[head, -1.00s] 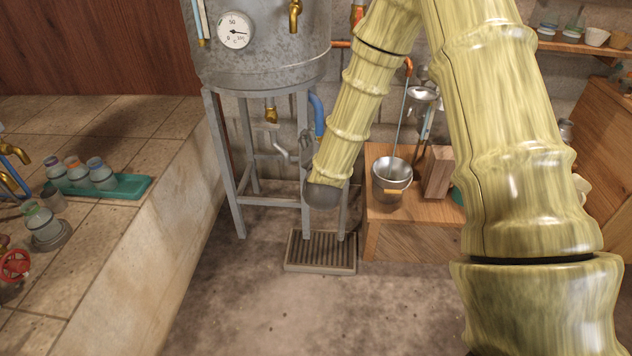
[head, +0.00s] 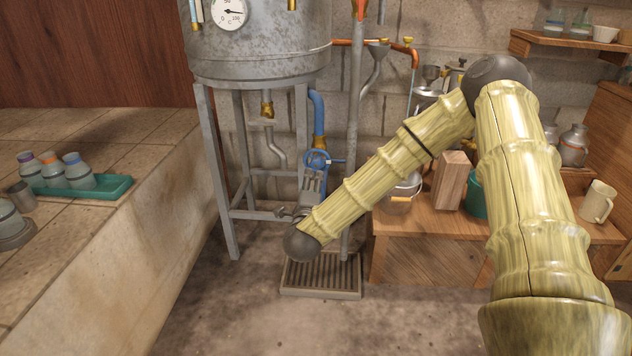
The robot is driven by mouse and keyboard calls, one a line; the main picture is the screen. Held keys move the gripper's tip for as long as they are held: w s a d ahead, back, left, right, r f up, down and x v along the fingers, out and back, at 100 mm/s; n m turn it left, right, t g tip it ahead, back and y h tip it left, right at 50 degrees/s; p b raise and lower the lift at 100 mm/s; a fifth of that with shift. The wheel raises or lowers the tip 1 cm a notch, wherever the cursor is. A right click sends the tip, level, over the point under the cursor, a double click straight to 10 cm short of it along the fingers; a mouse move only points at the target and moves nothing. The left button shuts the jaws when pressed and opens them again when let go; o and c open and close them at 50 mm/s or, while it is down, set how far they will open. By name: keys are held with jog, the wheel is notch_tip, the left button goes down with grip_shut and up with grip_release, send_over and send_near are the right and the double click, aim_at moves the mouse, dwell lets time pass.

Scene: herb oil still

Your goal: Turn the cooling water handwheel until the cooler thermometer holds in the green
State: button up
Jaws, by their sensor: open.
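A small blue handwheel (head: 317,161) sits on the lower end of the blue pipe (head: 318,113) beside the tank stand. My gripper (head: 314,173) is open, its fingers pointing up at the lower part of the wheel. I cannot tell whether they touch it. A round white dial (head: 229,13) is on the front of the grey tank, cut off by the top edge. I see no green band on it and cannot tell whether it is the cooler thermometer.
The grey tank (head: 260,62) stands on metal legs (head: 217,165) close to my gripper. A grated drain tray (head: 321,276) lies below. A wooden bench (head: 415,262) holds a bucket, a wood block and a mug. Bottles stand in a green tray (head: 105,189) on the tiled ledge at left.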

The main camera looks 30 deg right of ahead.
aim_at(316, 165)
jog(key=shift+m, duration=0.5)
jog(key=b+x, duration=0.1)
jog(key=x, duration=0.2)
jog(key=b+x, duration=0.1)
jog(key=x, duration=0.3)
jog(key=b+x, duration=0.1)
jog(key=x, duration=0.3)
jog(key=shift+s+d+f, duration=0.1)
jog(key=shift+d+f, duration=0.15)
jog(key=shift+f, duration=0.05)
jog(key=c, duration=1)
